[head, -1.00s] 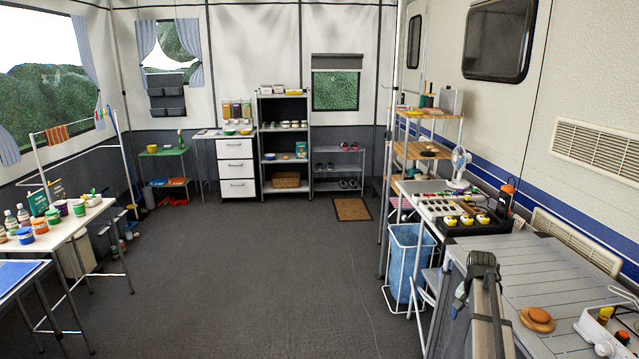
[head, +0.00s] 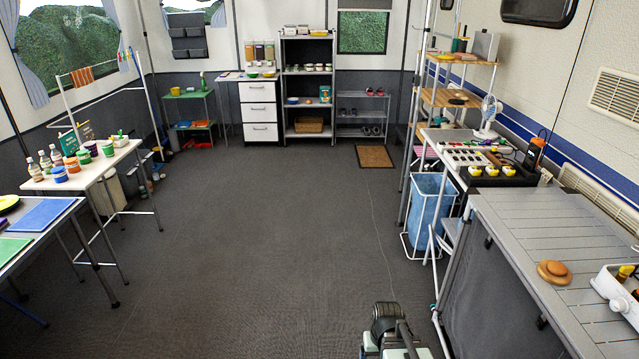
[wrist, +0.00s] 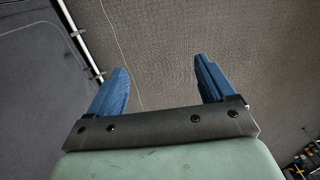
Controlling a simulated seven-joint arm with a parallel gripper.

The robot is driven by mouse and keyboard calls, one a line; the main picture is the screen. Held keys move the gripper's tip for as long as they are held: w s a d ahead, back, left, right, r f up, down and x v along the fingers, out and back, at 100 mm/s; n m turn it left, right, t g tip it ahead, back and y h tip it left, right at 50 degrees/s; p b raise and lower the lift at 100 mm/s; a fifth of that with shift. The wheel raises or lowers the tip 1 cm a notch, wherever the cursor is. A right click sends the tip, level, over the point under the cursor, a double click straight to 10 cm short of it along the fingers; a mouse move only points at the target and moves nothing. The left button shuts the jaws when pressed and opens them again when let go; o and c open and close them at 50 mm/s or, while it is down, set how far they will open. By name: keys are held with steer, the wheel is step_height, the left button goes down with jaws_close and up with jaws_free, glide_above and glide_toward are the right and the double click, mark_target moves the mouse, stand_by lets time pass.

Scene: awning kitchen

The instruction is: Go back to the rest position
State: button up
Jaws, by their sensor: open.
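My gripper (wrist: 162,82) shows in the wrist view with its two blue fingers spread apart. Nothing is between them, and grey floor lies beyond the fingertips. In the head view, part of my arm shows at the bottom, right of the middle, in front of the slatted counter. The gripper's fingers cannot be made out in that view.
The slatted grey counter (head: 545,228) at the right holds a round wooden object (head: 554,271) and a white caddy (head: 618,297). A blue bin (head: 431,208) stands beyond it. Tables with bottles and jars line the left. The middle floor (head: 260,230) is clear.

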steer(key=s+f+g, duration=0.3)
steer(key=s+f, duration=0.6)
steer(key=s, duration=0.5)
steer(key=s+f+g, duration=0.3)
steer(key=s+f, duration=0.7)
steer(key=s, duration=0.4)
steer(key=shift+s+d+f+g, duration=0.15)
steer(key=shift+s+f+g, duration=0.1)
steer(key=shift+g, duration=0.05)
